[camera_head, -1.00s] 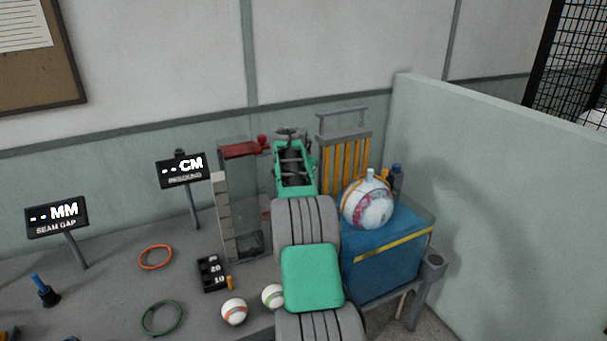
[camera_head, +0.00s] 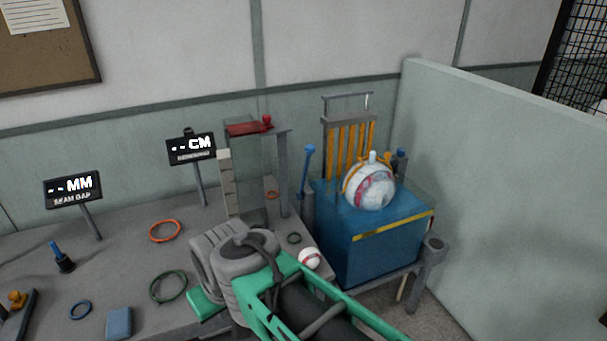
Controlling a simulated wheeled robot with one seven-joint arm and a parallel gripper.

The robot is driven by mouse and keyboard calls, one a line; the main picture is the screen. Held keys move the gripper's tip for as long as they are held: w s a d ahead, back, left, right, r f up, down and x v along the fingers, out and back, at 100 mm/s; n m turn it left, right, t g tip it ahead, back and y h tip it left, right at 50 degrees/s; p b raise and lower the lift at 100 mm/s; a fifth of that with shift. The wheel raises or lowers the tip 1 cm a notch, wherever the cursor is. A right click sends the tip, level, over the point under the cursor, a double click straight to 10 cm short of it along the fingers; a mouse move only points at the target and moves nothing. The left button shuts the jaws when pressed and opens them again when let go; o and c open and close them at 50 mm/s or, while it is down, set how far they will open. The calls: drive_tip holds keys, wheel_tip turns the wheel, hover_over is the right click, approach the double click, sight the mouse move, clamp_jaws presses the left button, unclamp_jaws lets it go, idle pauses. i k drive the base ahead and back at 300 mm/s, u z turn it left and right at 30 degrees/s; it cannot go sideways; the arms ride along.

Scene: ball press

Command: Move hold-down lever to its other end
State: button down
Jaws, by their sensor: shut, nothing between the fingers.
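A lever with a blue grip (camera_head: 308,160) stands nearly upright at the left side of the blue box (camera_head: 375,255), leaning slightly right at its top; I take it to be the hold-down lever. A large white ball (camera_head: 370,187) with pinkish-red markings and a yellow band around it sits on top of the box. My green and grey arm crosses the lower middle of the picture, in front of the table and to the left of and below the lever. My gripper's fingers do not show. Nothing of my arm covers the blue grip.
A clear column with a red top (camera_head: 249,127) stands left of the lever. A small white ball (camera_head: 309,258) lies on the table before the box. Yellow bars (camera_head: 349,150) rise behind the box. A pale partition (camera_head: 500,180) closes the right side.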

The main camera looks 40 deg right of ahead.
sight(310, 149)
drive_tip(key=k, duration=0.3)
drive_tip(key=z, duration=0.95)
drive_tip(key=i, duration=0.7)
drive_tip(key=u, duration=1.4)
